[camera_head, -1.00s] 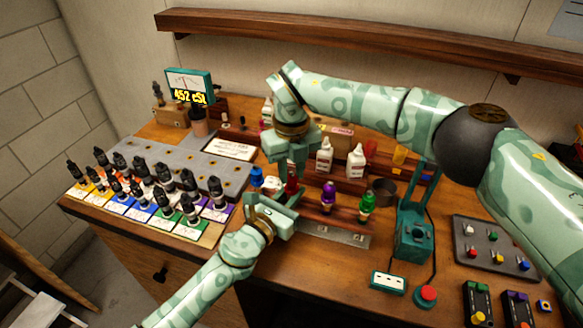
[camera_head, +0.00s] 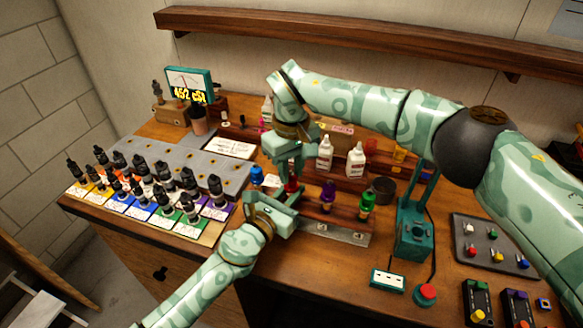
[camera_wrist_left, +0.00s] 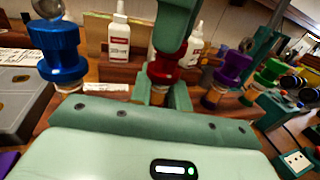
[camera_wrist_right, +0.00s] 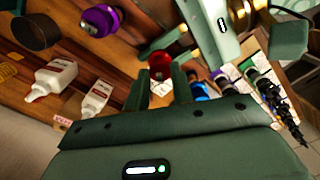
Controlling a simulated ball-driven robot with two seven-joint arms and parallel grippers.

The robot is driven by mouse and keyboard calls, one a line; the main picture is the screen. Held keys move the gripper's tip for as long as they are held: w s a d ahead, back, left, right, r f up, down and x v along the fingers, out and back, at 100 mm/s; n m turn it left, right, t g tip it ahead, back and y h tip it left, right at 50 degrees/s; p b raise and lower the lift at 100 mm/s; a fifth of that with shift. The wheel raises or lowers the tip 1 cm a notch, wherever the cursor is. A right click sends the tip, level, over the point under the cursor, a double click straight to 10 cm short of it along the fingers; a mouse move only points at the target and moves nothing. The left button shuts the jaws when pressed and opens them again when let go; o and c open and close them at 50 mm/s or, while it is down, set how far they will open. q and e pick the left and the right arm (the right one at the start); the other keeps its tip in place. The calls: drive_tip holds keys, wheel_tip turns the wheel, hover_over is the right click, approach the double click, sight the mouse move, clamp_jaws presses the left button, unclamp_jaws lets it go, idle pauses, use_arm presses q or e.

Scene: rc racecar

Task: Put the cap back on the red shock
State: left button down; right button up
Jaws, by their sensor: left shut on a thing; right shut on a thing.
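The red cap (camera_wrist_left: 166,72) sits between the fingers of my right gripper (camera_head: 291,178), which reaches down from above and is shut on it. The red shock's amber body (camera_wrist_left: 158,95) is directly under the cap, between the fingers of my left gripper (camera_head: 283,200), which is shut on it. The cap looks upright and in line with the body. I cannot tell whether they are threaded together. The cap also shows between the right fingers in the right wrist view (camera_wrist_right: 160,66). The fingers hide most of the shock in the head view.
A blue-capped shock (camera_wrist_left: 60,50) stands to the left; purple (camera_head: 328,192) and green (camera_head: 367,202) ones stand to the right. White bottles (camera_head: 356,160) are behind. A teal press (camera_head: 413,230) is at the right. Several black-topped shocks (camera_head: 163,200) stand on cards at the left.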

drive_tip(key=shift+m, duration=0.7)
use_arm(q)
drive_tip(key=shift+s, duration=0.1)
use_arm(e)
drive_tip(key=o, duration=1)
drive_tip(key=shift+c, duration=0.2)
drive_tip(key=shift+r, duration=2.3)
